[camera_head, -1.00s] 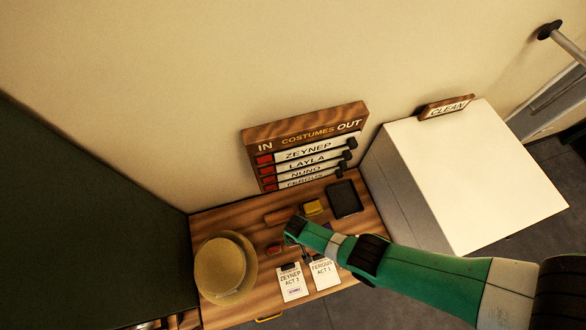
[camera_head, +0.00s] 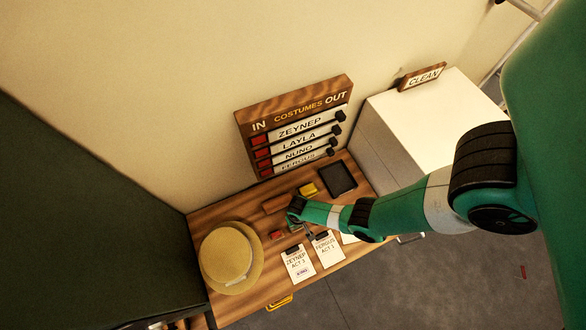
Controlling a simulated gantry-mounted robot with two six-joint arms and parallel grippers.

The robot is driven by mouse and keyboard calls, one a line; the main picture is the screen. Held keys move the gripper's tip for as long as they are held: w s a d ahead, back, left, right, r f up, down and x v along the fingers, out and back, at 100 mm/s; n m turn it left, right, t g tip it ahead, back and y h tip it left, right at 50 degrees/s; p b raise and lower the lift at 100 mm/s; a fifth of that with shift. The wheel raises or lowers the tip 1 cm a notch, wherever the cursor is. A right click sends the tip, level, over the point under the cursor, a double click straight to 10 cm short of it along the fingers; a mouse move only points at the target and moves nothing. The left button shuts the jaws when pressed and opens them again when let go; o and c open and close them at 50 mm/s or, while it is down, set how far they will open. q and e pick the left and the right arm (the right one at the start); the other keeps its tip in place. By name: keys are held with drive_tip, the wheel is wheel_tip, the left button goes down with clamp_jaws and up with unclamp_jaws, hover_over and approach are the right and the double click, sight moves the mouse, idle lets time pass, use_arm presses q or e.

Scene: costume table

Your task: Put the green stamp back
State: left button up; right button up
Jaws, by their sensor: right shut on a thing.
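My right gripper (camera_head: 294,217) reaches in from the right, low over the wooden desk, between a brown wooden block and the tags. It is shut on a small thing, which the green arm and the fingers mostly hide. I take this for the green stamp; I see no green stamp standing elsewhere. The brown wooden block (camera_head: 275,204) lies just behind the gripper. A small red item (camera_head: 276,235) lies to its left and a yellow item (camera_head: 308,189) behind it to the right. My left gripper is not in view.
A straw hat (camera_head: 228,258) sits at the desk's left. White tags for Zeynep (camera_head: 297,264) and Fergus (camera_head: 327,251) lie in front. A dark pad (camera_head: 337,178) lies at the back right. The costumes board (camera_head: 297,130) stands behind; a white cabinet (camera_head: 430,120) stands right.

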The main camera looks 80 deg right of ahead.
drive_tip(key=shift+f, duration=0.1)
drive_tip(key=shift+f, duration=0.2)
drive_tip(key=o, duration=1.1)
drive_tip(key=shift+r, duration=0.1)
drive_tip(key=shift+c, duration=0.2)
drive_tip(key=shift+r, duration=0.1)
